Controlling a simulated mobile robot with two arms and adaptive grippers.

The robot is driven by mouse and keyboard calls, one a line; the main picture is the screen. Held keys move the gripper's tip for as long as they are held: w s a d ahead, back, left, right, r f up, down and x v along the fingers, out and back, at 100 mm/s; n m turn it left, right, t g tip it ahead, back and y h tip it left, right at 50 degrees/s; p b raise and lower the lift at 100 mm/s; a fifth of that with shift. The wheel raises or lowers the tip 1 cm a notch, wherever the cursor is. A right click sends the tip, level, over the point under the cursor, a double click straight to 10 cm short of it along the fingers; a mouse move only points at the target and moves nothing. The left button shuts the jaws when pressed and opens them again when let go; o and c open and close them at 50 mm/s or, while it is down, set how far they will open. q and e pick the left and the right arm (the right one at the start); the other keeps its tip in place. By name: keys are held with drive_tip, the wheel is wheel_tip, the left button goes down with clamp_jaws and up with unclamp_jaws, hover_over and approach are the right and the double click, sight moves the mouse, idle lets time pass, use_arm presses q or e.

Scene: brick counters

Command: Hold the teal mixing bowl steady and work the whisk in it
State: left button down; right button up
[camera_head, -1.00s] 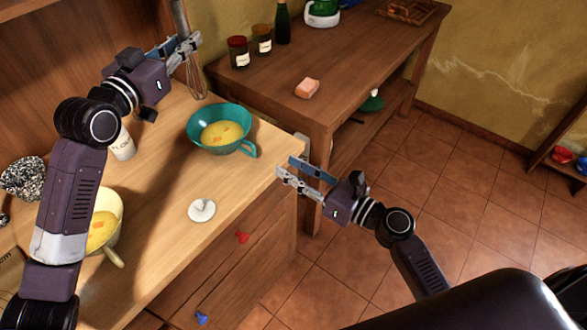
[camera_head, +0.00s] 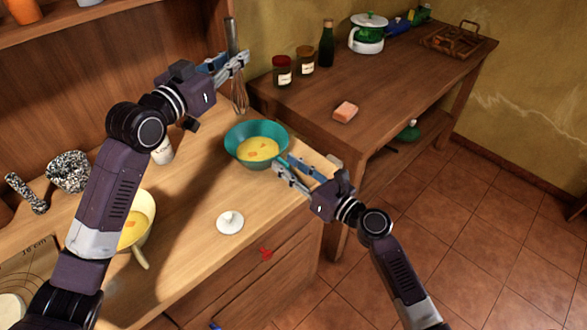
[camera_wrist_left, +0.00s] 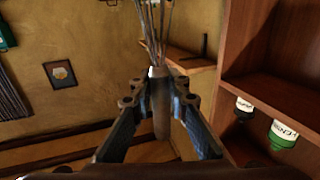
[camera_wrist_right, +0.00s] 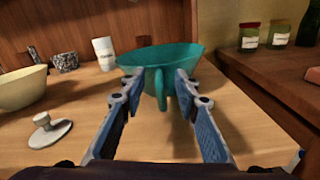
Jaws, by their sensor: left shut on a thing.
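The teal mixing bowl (camera_head: 236,154) stands on the wooden counter with yellow batter in it. Its handle (camera_wrist_right: 163,90) points toward my right wrist camera. My right gripper (camera_head: 281,166) is open, with its fingertips on either side of the handle and a gap between them. My left gripper (camera_head: 238,62) is shut on the whisk (camera_head: 239,97), gripping its handle. The whisk hangs upright, wires down, raised up behind the bowl in the head view and clear of it. The whisk wires also show in the left wrist view (camera_wrist_left: 153,30).
A cream bowl (camera_head: 149,208) with batter stands at the left, by a white flour canister (camera_head: 163,152). A white lid-like disc (camera_head: 230,222) lies in front. The side table (camera_head: 310,100) holds jars, a bottle, a pot and a pink block (camera_head: 345,110).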

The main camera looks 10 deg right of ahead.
drive_tip(key=shift+c, duration=0.3)
clamp_jaws()
